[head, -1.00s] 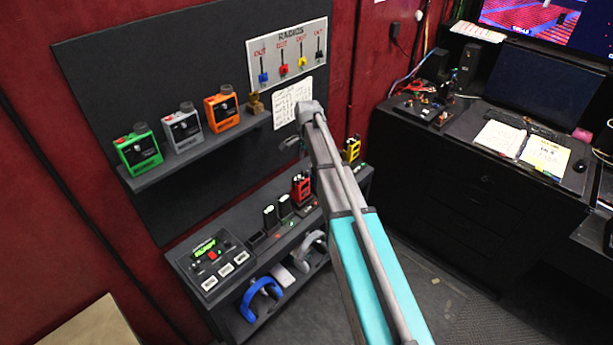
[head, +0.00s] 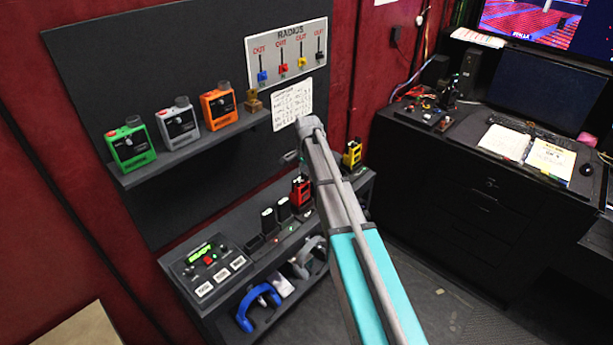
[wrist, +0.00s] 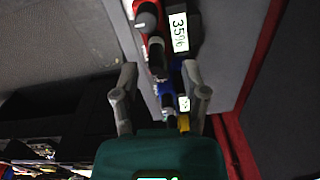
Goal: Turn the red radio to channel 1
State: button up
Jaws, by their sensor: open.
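The red radio (head: 300,195) stands upright on the lower shelf in the head view, just left of my arm. In the wrist view a red body with a grey knob and dark stub (wrist: 148,20), apparently this radio, shows at the top edge, cut off. My gripper (wrist: 162,97) is open, with its two fingers apart and nothing held between them. The red body lies beyond the fingertips, not between them. In the head view my gripper (head: 291,158) is small and partly hidden by my arm, above the red radio. The radio's channel setting cannot be read.
A yellow radio (head: 352,153) stands right of my arm. A blue body (wrist: 176,75) shows beyond the fingers, beside a "35%" display (wrist: 180,32). Green (head: 131,145), grey (head: 178,125) and orange (head: 218,107) boxes stand on the upper shelf (head: 190,150). A button panel (head: 208,265) is at lower left.

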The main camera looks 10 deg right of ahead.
grip_shut()
dwell(0.3)
jog(key=shift+n, duration=0.5)
jog(key=n, duration=0.2)
jog(key=shift+n, duration=2.2)
